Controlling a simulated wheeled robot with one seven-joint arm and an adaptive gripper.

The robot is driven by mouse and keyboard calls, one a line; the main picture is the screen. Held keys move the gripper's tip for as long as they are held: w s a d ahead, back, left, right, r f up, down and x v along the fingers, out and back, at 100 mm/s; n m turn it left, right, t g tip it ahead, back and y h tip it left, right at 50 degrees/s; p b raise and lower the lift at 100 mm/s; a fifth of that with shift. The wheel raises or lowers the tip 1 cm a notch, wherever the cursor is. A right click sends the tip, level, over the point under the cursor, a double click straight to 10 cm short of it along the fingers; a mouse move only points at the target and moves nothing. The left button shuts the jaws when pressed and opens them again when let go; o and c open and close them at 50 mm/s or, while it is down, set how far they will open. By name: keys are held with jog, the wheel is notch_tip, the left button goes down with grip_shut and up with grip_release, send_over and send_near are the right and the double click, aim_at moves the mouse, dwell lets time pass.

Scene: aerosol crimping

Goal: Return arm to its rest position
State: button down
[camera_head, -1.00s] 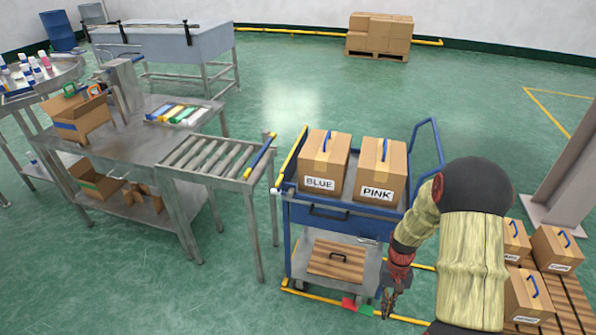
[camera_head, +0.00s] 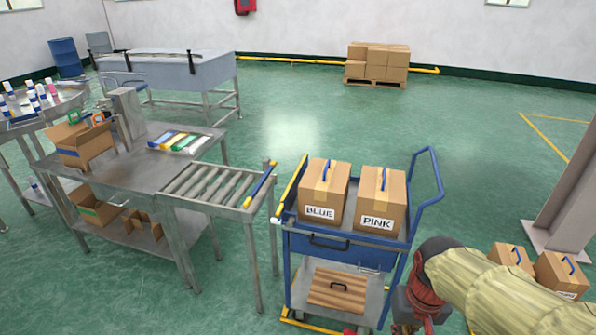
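My arm (camera_head: 500,290) is at the lower right, in a yellowish fabric cover with a dark joint and a red wrist part. It is bent in front of the cart's right side. My gripper's fingers are not clearly seen; the arm's end runs down to the bottom edge of the picture. I cannot tell the finger state. No object shows in the arm's grasp.
A blue cart (camera_head: 336,258) holds a box labelled BLUE (camera_head: 322,190) and a box labelled PINK (camera_head: 379,200). A roller conveyor (camera_head: 215,185) and steel table (camera_head: 125,168) stand left. Boxes (camera_head: 512,256) sit right, beside a pillar (camera_head: 565,210). Green floor is clear behind the cart.

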jog(key=s+a+r+t, duration=0.1)
jog(key=s+r+t, duration=0.1)
jog(key=r, duration=0.3)
jog(key=s+a+r+n+t, duration=0.1)
jog(key=s+r+t, duration=0.1)
jog(key=r, duration=0.4)
jog(key=shift+s+a+r+t+p, duration=0.3)
jog(key=shift+s+a+t+p, duration=0.05)
jog(key=shift+a+t, duration=0.05)
